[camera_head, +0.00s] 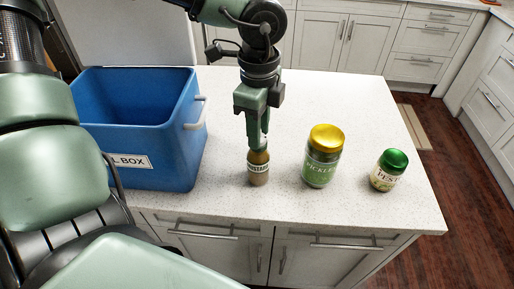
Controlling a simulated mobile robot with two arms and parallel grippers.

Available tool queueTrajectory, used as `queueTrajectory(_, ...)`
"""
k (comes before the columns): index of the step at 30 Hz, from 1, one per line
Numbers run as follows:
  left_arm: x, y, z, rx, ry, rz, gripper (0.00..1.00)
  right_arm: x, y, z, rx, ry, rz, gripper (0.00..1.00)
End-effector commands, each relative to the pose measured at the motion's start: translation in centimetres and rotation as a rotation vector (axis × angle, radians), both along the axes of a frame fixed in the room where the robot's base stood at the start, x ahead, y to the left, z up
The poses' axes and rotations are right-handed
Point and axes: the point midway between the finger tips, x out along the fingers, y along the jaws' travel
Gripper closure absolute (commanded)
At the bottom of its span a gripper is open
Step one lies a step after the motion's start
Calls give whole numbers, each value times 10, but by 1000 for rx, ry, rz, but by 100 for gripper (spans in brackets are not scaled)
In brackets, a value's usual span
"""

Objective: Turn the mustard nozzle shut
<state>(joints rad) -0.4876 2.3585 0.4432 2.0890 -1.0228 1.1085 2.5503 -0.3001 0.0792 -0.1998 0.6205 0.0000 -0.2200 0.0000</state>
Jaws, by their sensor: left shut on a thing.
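The mustard bottle (258,174) stands upright on the white counter in the head view. It has a brownish-yellow body and a white label. My left gripper (257,142) comes down from above, shut on the top of the mustard bottle. The fingers hide the nozzle, so I cannot tell how it is turned. My right gripper is not in view.
A blue box (150,175) with a white label stands left of the bottle. A pickle jar (320,168) with a yellow lid and a smaller pesto jar (387,177) with a green lid stand to the right. The white counter (360,110) is clear behind the jars.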

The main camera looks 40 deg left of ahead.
Motion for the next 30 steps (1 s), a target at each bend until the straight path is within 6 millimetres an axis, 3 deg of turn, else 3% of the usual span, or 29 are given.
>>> queueTrajectory(30,-1,0,-1,0,2,-171,83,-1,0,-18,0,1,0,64)
